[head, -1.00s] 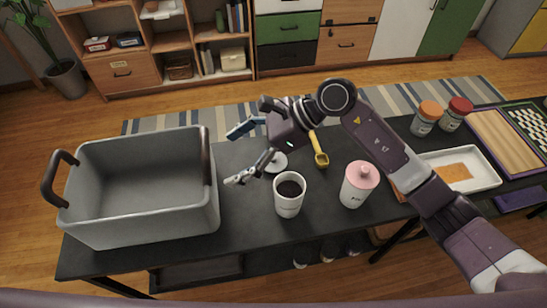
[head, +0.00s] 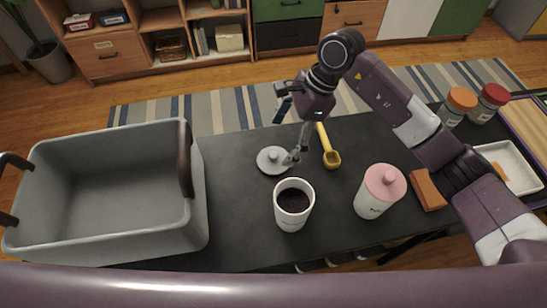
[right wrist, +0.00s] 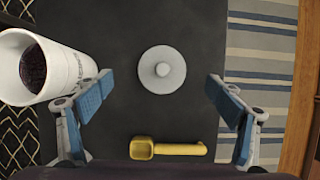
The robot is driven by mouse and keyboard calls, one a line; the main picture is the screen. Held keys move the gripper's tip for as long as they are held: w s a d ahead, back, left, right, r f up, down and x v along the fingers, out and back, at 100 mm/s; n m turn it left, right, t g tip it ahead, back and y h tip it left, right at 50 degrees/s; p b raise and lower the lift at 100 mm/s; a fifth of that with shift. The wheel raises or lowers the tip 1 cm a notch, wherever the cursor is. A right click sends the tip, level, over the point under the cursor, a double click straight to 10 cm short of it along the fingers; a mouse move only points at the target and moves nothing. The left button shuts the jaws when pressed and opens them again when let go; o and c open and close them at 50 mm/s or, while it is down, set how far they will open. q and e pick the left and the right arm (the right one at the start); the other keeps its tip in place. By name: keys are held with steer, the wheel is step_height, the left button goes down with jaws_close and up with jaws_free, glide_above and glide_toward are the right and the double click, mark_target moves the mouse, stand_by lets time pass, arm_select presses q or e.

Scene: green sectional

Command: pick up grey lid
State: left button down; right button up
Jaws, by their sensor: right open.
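The grey lid (head: 273,160) is a round disc with a small knob on top. It lies flat on the dark table behind the white cup. In the right wrist view the lid (right wrist: 162,69) sits between and beyond the fingertips, apart from both. My right gripper (head: 290,125) is open and empty above the table, close to the lid; its blue finger pads show in the right wrist view (right wrist: 158,92). One finger overlaps the lid's right edge in the head view. My left gripper is not in view.
A white cup of dark liquid (head: 293,205) stands in front of the lid. A yellow scoop (head: 328,147) lies right of it, and a pink-lidded canister (head: 379,192) stands farther right. A large grey bin (head: 100,240) fills the table's left. Two jars (head: 459,103) stand at the right back.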

mark_target(274, 154)
steer(key=shift+w+f, duration=0.15)
steer(key=shift+f, duration=0.25)
steer(key=shift+a+f, duration=0.2)
steer(key=shift+f, duration=0.1)
steer(key=x, duration=0.2)
steer(key=p+x, duration=0.1)
steer(key=x, duration=0.1)
steer(key=p+x, duration=0.1)
steer(key=x, duration=0.1)
steer(key=shift+w+f, duration=0.1)
steer(key=shift+f, duration=0.25)
steer(key=c, duration=1.1)
steer(key=shift+o, duration=0.2)
